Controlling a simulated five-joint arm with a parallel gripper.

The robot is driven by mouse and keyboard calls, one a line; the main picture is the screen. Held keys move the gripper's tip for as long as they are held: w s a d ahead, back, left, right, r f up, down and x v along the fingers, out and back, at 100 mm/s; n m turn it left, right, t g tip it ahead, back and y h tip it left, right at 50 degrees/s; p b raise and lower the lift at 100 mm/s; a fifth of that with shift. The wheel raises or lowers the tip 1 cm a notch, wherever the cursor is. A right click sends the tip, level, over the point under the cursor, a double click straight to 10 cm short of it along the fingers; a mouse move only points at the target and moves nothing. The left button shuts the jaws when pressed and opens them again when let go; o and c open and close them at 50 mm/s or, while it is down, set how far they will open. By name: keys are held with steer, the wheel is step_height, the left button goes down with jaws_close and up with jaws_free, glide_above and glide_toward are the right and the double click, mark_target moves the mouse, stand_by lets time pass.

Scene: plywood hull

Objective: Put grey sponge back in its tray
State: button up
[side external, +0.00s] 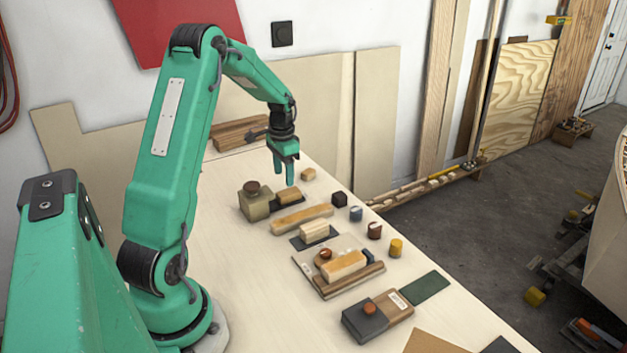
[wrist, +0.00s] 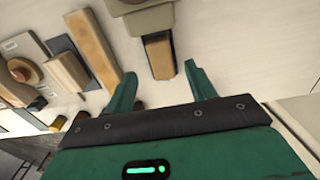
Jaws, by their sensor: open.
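My gripper (side external: 285,178) is open and points down above the far part of the bench, with nothing between its fingers. In the wrist view its two green fingers (wrist: 160,85) stand either side of a small dark block with a tan top (wrist: 159,57). That block (side external: 290,197) lies below the gripper, beside a khaki-grey block with a brown knob (side external: 256,204). A dark grey block (side external: 364,323) with a brown knob sits at the near end, against a wooden piece. I cannot tell which of these is the grey sponge, or which piece is its tray.
A flat board (side external: 307,268) with tan blocks lies mid-bench. A long wooden block (side external: 302,219) lies beyond it. Several small pots, including a yellow one (side external: 396,248), line the right edge. The bench's left side (side external: 240,270) is clear.

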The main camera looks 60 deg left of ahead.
mark_target(285, 193)
step_height(285, 193, up, 5)
steer(key=shift+r, duration=0.15)
stand_by(0.7)
steer(key=s+d+r+t+y, duration=0.1)
steer(key=s+d+r, duration=0.1)
steer(key=d+r, duration=0.55)
steer(key=s+d+r+t, duration=0.15)
steer(key=d+r, duration=0.25)
steer(key=d, duration=0.6)
steer(key=s+d+t+h, duration=0.1)
steer(key=s+d+t, duration=0.2)
steer(key=s+d, duration=0.8)
steer(key=shift+s+d, duration=0.3)
steer(key=shift+d, duration=0.7)
